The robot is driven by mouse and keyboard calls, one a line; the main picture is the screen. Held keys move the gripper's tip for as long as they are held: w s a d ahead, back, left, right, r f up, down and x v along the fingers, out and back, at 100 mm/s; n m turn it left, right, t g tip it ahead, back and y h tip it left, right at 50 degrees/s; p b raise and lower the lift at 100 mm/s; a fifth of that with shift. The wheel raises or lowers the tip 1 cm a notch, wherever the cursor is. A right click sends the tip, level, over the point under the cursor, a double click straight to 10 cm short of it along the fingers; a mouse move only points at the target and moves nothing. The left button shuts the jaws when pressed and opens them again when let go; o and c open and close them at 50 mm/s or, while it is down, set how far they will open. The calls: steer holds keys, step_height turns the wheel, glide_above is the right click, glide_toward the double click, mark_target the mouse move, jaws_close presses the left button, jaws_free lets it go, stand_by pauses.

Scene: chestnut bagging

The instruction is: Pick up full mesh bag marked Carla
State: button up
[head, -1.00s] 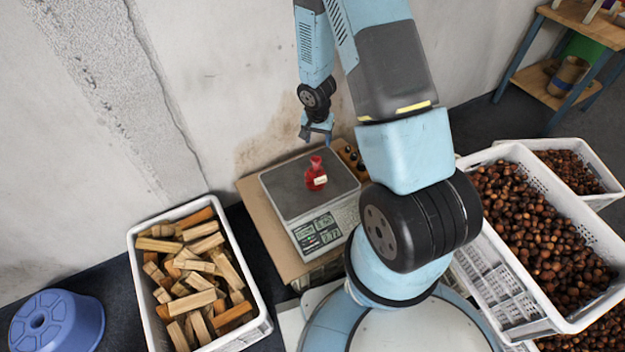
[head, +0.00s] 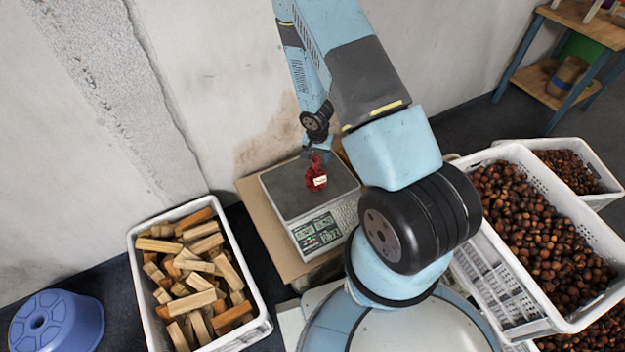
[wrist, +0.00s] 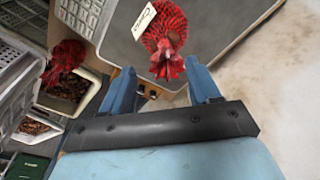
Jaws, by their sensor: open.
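A full red mesh bag (head: 312,181) stands on the grey pan of the scale (head: 285,190). In the wrist view the bag (wrist: 167,25) shows its gathered neck towards me and a white tag (wrist: 145,19) with handwriting that seems to read Carla. My gripper (wrist: 161,68) is open, with its blue fingers on either side of the bag's neck, close to it. I cannot tell how deep the neck sits between the fingertips. In the head view my gripper (head: 317,153) is just above and behind the bag, partly overlapping its top.
Another red mesh thing (wrist: 66,58) shows at the left of the wrist view. A crate of wood pieces (head: 262,330) stands left of the scale. Crates of chestnuts (head: 600,240) stand at the right. The wall (head: 215,110) is close behind the scale.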

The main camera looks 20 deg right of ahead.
mark_target(316, 160)
steer(key=shift+w+a+f, duration=0.15)
steer(key=shift+f, duration=0.85)
steer(key=shift+w+a+f, duration=0.1)
steer(key=shift+a+f, duration=0.05)
steer(key=shift+f, duration=0.8)
steer(key=shift+w+f, duration=0.1)
steer(key=shift+f, duration=0.55)
steer(key=shift+d, duration=0.1)
jaws_close()
